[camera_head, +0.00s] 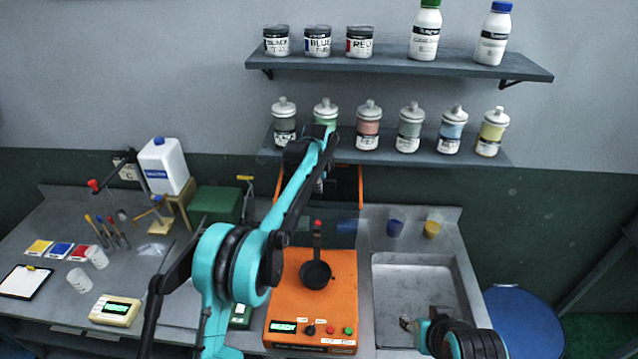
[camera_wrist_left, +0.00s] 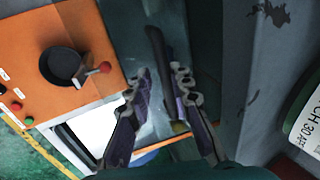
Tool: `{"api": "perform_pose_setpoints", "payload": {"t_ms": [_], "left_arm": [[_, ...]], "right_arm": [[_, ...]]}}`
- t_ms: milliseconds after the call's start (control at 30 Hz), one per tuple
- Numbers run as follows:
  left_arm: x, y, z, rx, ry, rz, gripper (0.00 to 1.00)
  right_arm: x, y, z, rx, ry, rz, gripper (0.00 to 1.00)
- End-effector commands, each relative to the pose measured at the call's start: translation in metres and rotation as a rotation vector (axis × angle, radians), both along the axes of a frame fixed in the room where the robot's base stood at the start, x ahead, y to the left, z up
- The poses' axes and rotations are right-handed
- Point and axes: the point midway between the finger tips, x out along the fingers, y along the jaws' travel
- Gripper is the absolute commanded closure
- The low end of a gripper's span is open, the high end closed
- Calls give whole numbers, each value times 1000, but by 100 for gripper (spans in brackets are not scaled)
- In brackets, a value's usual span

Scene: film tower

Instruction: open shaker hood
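The shaker is an orange box (camera_head: 335,275) in the middle of the bench, with a black round cup holder (camera_head: 316,274) and a red knob (camera_head: 317,224) on top. Its hood (camera_head: 348,182), an orange-edged dark frame, stands up behind the box, partly hidden by my left arm. In the left wrist view my left gripper (camera_wrist_left: 160,80) has its fingers spread, with a dark bar (camera_wrist_left: 157,50) between them; I see gaps beside it and cannot tell whether it touches. The cup holder (camera_wrist_left: 63,66) shows there at left.
A shelf of paint bottles (camera_head: 409,130) hangs just behind my left wrist. A metal sink (camera_head: 420,280) lies right of the shaker. A green box (camera_head: 216,204) and a white jug (camera_head: 164,166) stand at left. A scale (camera_head: 115,310) is at front left.

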Motion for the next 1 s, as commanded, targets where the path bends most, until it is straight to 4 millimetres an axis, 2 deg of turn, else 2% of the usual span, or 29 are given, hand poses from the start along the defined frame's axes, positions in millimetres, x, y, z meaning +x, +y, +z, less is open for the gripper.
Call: {"api": "perform_pose_setpoints", "payload": {"t_ms": [333,467,567,800,1000], "left_arm": [[0,0,1,0,0,0,82],[-4,0,9,0,0,0,82],[-10,0,24,0,0,0,82],[-32,0,72,0,0,0,82],[-44,0,101,0,1,0,82]], "right_arm": [[0,0,0,0,0,0,60],[0,0,0,0,0,0,60],[0,0,0,0,0,0,60],[0,0,0,0,0,0,60],[0,0,0,0,0,0,60]]}}
